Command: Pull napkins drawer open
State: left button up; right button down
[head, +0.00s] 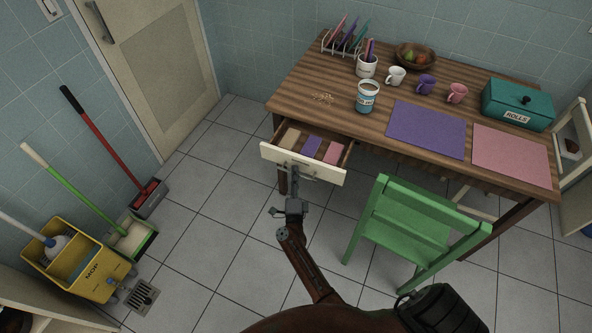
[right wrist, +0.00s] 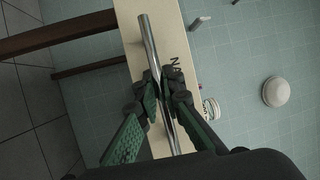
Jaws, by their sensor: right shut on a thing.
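The napkins drawer (head: 325,176) stands pulled out from the left part of the wooden table, with its cream front toward me. Tan (head: 291,138), purple (head: 311,147) and pink (head: 333,154) napkins lie inside in separate compartments. My right gripper (head: 295,174) is at the drawer front, shut on its metal bar handle. In the right wrist view, the fingers (right wrist: 163,90) close around the handle (right wrist: 149,42), and they partly hide the lettering on the cream front (right wrist: 135,22). My left gripper is not in view.
A green chair (head: 415,222) stands right of the drawer. A yellow mop bucket (head: 90,275) and brooms stand at the left. Floor left of the drawer is clear.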

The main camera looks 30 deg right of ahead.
jog(key=shift+s+d+f, duration=0.1)
jog(key=shift+s+d, duration=0.1)
jog(key=c, duration=2.3)
grip_release()
jog(key=shift+w+a, duration=0.1)
